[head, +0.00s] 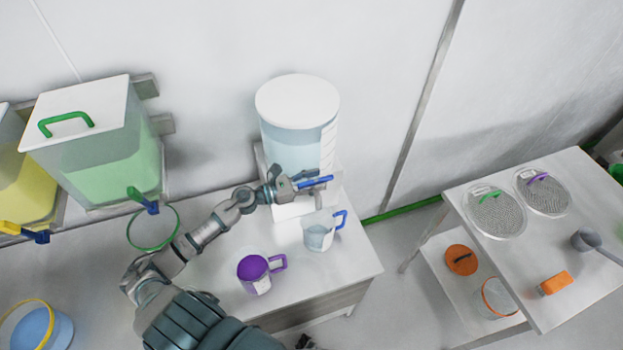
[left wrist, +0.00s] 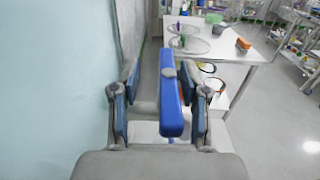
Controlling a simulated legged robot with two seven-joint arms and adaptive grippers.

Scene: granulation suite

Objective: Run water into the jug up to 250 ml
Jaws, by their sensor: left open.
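A clear jug (head: 318,237) with a blue handle stands upright on the white counter, below the tap end of a water tank (head: 290,150). The tank is white-lidded and holds pale blue liquid. Its blue tap lever (head: 315,182) sticks out at the front. My left gripper (head: 287,187) is open at the lever, above and behind the jug. In the left wrist view the blue lever (left wrist: 171,100) lies between the open fingers, with gaps at both sides. The jug's level marks are too small to read. A small dark part at the head view's bottom edge may be my right gripper (head: 305,342).
A purple jug (head: 253,272) stands in front, left of the clear jug. Tanks of green (head: 100,165) and yellow (head: 28,190) liquid are at the left. A separate table (head: 545,240) at the right holds sieves, a scoop and an orange block.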

